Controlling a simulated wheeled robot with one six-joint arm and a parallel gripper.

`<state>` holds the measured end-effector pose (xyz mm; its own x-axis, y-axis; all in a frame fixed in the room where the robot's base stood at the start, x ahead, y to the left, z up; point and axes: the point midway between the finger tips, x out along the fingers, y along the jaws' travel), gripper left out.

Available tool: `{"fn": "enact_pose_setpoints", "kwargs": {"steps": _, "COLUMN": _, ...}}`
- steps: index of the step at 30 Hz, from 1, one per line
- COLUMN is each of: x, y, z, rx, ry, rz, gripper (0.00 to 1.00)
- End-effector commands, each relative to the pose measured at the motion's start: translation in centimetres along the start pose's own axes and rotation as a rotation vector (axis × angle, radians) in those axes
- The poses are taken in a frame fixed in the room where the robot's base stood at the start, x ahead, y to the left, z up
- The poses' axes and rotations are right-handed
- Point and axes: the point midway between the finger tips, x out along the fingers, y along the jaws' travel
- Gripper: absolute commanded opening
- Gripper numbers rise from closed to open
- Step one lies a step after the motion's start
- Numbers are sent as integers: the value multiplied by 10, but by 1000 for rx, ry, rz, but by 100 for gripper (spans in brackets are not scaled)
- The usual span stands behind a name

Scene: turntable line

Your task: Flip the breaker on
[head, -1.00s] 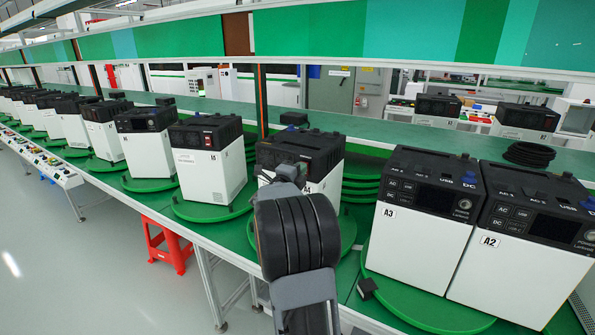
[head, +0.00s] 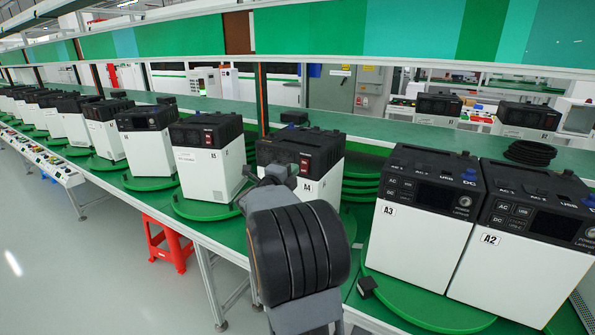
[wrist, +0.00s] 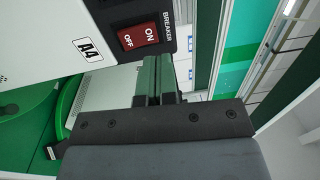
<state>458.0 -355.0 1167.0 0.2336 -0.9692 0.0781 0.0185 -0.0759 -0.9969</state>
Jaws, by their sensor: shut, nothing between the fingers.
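The breaker is a red rocker switch (wrist: 138,36) marked ON and OFF on the black panel of the unit labelled A4, in the wrist view. I cannot tell which side is pressed in. In the head view the breaker (head: 304,164) is a small red spot on the front of the A4 unit (head: 322,188), right of my gripper (head: 280,172). In the wrist view my gripper (wrist: 158,75) is shut and empty. Its tips lie just below the switch in the picture, apart from it as far as I can see.
The A3 unit (head: 415,236) and A2 unit (head: 513,262) stand to the right, with a small black block (head: 367,286) near the table edge. Another white unit (head: 207,172) stands to the left on a green turntable. A red stool (head: 168,243) is on the floor.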

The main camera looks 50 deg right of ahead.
Motion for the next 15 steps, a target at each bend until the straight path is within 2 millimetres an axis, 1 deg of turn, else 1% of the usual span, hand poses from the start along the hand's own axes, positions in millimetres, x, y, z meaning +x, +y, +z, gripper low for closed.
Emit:
{"fn": "enact_pose_setpoints", "kwargs": {"steps": 1, "x": -11, "y": -1, "z": 0, "rx": 2, "ry": -4, "rz": -2, "gripper": 0}}
{"fn": "enact_pose_setpoints", "kwargs": {"steps": 6, "x": -44, "y": -8, "z": 1, "rx": 1, "ry": -5, "rz": -1, "gripper": 0}}
{"fn": "enact_pose_setpoints", "kwargs": {"steps": 12, "x": -70, "y": -13, "z": 1, "rx": 1, "ry": -4, "rz": 0, "gripper": 0}}
{"fn": "enact_pose_setpoints", "kwargs": {"steps": 15, "x": -78, "y": -16, "z": 0, "rx": 0, "ry": -2, "rz": -1, "gripper": 0}}
